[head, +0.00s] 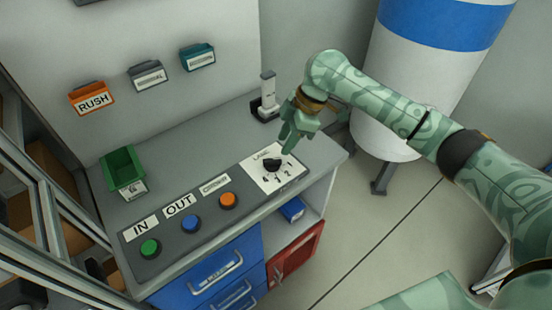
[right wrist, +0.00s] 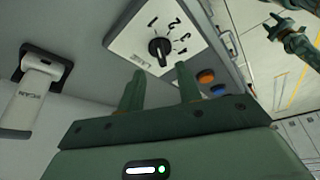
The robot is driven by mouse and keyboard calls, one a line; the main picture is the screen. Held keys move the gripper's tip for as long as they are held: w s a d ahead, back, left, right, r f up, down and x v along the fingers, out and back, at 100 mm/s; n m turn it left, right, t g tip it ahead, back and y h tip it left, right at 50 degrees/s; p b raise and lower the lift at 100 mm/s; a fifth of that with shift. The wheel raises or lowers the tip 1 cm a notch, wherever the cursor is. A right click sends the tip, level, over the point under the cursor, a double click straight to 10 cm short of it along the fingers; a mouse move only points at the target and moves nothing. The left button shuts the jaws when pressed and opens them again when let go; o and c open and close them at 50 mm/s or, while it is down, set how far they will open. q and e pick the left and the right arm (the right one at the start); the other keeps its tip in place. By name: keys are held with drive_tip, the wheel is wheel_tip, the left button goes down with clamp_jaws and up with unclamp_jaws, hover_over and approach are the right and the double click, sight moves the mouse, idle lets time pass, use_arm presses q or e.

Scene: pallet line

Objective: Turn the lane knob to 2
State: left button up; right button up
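The lane knob (head: 272,163) is a black dial on a white panel (head: 252,165) marked LANE, at the right end of the grey console. In the right wrist view the knob (right wrist: 159,49) shows with numbers around one side, including a 2; I cannot tell for sure which number it points at. My right gripper (head: 287,145) is just above and behind the knob. In the right wrist view its two fingers (right wrist: 161,88) stand apart with nothing between them, short of the knob. A green arm end, probably my left gripper (right wrist: 293,40), shows small in that view.
Green (head: 150,248), blue (head: 190,223) and orange (head: 228,200) buttons line the console's front left of the knob. A scanner in its stand (head: 267,97) is behind. A green bin (head: 122,168) stands at left. A white and blue drum (head: 415,70) is at right.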

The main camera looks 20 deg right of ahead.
sight(275, 159)
drive_tip(key=b+x, duration=0.1)
drive_tip(key=x, duration=0.5)
drive_tip(key=shift+a+f+b, duration=0.15)
drive_tip(key=shift+f+b, duration=0.15)
drive_tip(key=shift+b, duration=0.05)
clamp_jaws()
